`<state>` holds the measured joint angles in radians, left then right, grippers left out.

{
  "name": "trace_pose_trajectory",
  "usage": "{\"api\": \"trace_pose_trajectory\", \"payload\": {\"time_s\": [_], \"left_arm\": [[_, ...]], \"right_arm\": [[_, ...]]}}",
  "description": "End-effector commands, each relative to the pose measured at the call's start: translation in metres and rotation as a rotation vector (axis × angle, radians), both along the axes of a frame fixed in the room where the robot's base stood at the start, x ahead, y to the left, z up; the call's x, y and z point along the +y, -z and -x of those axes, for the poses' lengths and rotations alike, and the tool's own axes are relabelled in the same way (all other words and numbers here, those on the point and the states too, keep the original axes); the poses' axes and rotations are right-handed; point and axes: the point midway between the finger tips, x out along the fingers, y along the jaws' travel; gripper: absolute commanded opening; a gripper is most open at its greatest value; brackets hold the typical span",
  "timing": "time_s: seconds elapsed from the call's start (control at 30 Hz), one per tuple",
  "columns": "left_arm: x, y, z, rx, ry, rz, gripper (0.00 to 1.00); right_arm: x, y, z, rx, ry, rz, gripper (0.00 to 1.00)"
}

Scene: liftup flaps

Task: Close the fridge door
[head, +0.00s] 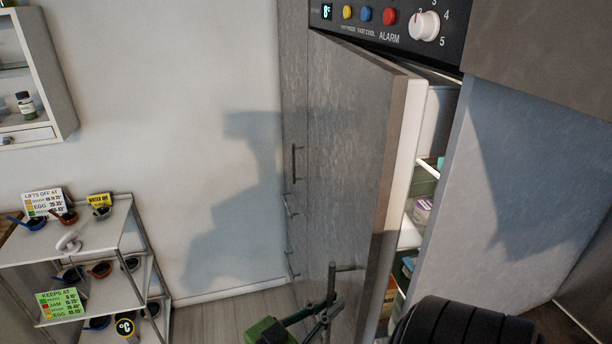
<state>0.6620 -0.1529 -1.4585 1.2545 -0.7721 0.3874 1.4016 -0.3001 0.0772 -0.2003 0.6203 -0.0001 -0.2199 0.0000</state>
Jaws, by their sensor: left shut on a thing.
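The fridge door (350,150) is grey and stands partly open, hinged on the left. Its free edge is swung out from the fridge body (510,200). Through the gap I see white shelves with some items, such as a lidded tub (422,211). The door's bar handle (345,268) is low on its front face. My left gripper (327,308) is at the bottom middle, shut on the handle. The handle's lower part is partly hidden by the gripper's fingers. My right gripper is not in view.
A control panel (385,22) with coloured buttons and a dial is above the door. A shelf rack (70,250) with pans and signs stands at the left. A wall cabinet (35,75) hangs at upper left. The floor (225,315) left of the door looks clear.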

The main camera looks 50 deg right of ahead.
Motion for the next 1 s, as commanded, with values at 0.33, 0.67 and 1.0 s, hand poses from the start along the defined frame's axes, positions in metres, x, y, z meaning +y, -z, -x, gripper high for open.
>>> {"api": "trace_pose_trajectory", "payload": {"time_s": [0.33,0.67,1.0], "left_arm": [[-0.0136,-0.0013,0.0083,-0.001,-0.029,0.002,0.00],[-0.0137,-0.0010,0.0081,0.000,-0.030,0.002,0.00],[-0.0135,-0.0003,0.0080,0.000,-0.030,0.001,0.25]], "right_arm": [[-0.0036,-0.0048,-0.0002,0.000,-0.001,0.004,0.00],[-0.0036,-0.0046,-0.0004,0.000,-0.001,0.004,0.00],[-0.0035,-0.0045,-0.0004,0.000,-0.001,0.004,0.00]]}}
